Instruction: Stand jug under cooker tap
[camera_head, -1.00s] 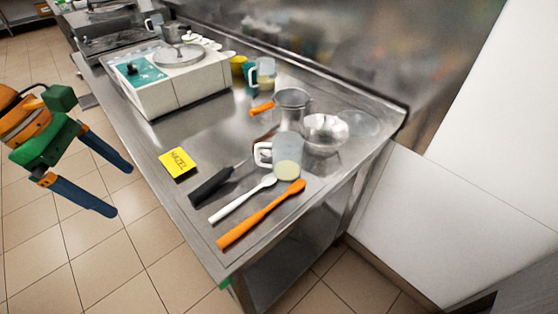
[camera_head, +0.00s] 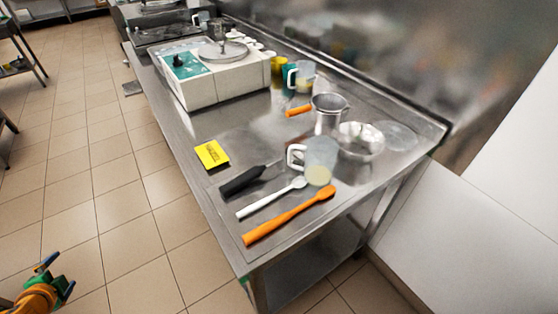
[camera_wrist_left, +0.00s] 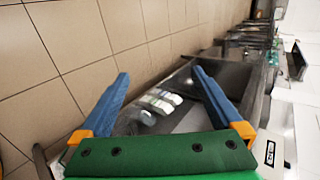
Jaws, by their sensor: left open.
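A clear jug with a white handle (camera_head: 320,160) stands upright near the front of the steel bench, with some pale yellow content low in it. Another small jug (camera_head: 201,19) shows far back; which one the task means I cannot tell. I cannot make out a cooker tap. My left gripper (camera_head: 58,275) is over the floor at the lower left, well away from the jugs. Its open, empty fingers show in the left wrist view (camera_wrist_left: 160,75). My right gripper is out of view.
On the bench (camera_head: 215,184) are a white machine with a teal panel (camera_head: 215,75), a yellow note (camera_head: 212,154), a black-handled tool (camera_head: 242,181), a white spoon (camera_head: 270,199), an orange spatula (camera_head: 290,215), a metal pot (camera_head: 328,114) and a bowl (camera_head: 360,141).

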